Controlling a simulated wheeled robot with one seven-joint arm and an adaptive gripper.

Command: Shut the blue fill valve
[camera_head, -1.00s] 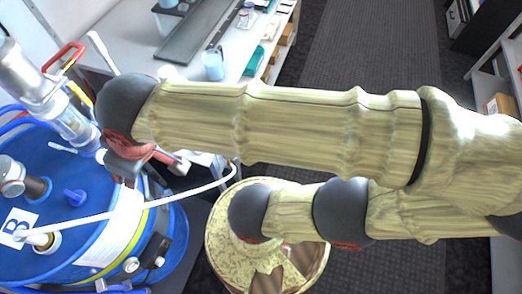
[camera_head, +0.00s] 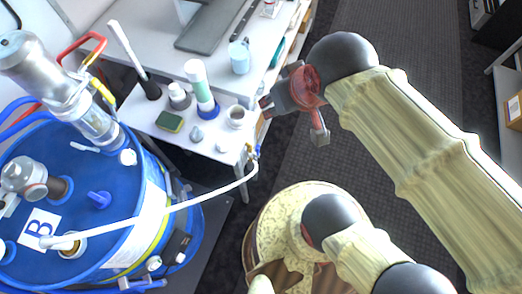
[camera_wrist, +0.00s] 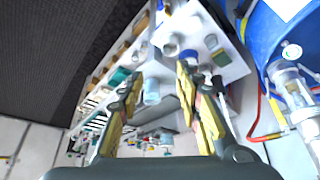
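A blue handle-like fitting (camera_head: 98,198) also stands on top of the blue drum (camera_head: 130,230). My gripper (camera_head: 291,120) is above and right of the hose-end valve, apart from it. In the wrist view my gripper (camera_wrist: 160,70) has its two fingers spread wide with nothing between them.
The white table (camera_head: 150,105) holds a white-and-green bottle (camera_head: 197,85), a cup (camera_head: 235,117), a green sponge (camera_head: 169,122) and a blue mug (camera_head: 239,57). Dark floor lies right.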

